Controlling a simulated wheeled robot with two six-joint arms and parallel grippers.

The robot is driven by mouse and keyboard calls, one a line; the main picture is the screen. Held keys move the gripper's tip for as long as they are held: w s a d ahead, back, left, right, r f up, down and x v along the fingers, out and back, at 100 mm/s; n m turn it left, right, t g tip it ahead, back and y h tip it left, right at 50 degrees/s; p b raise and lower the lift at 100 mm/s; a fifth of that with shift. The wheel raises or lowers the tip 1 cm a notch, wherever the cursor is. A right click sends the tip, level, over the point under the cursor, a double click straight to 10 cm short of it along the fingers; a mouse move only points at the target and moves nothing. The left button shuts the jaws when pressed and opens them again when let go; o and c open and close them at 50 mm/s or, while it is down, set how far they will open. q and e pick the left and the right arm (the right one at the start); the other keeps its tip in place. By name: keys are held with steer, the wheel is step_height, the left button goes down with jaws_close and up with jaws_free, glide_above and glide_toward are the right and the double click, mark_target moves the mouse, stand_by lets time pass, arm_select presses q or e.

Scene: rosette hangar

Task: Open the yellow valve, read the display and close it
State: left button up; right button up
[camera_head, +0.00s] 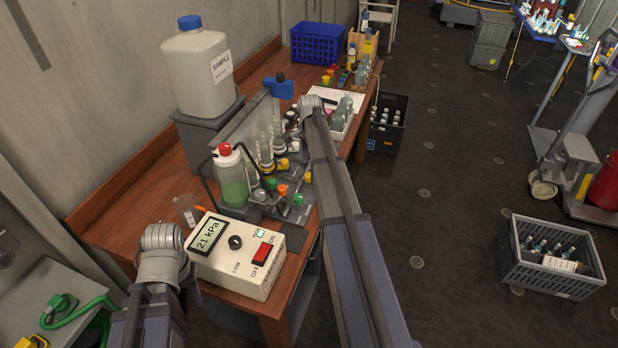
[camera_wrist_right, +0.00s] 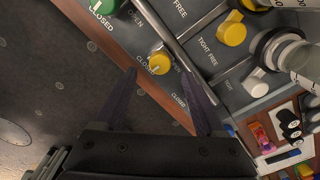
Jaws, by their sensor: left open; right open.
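The yellow valve (camera_wrist_right: 159,63) is a small round knob near the front edge of the grey panel, with "OPEN" and "CLOSED" printed beside it. Its pointer setting is too small to tell for sure. My right gripper (camera_wrist_right: 158,72) is open, with its fingertips on either side of the knob in the picture; whether they touch it I cannot tell. In the head view the yellow knob (camera_head: 308,177) shows just left of my right arm, whose fingers are hidden. The display (camera_head: 209,235) on the white box reads 21 kPa. My left gripper (camera_head: 162,238) is open and empty left of that box.
A green knob (camera_wrist_right: 103,5) and another yellow knob (camera_wrist_right: 232,32), marked "TIGHT" and "FREE", are close by. A green-filled bottle (camera_head: 231,180) and several vials crowd the panel. A large sample jug (camera_head: 196,68) stands behind.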

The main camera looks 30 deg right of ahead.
mark_target(309, 175)
step_height(309, 175, down, 5)
steer(key=b, duration=0.4)
jaws_close()
stand_by(0.4)
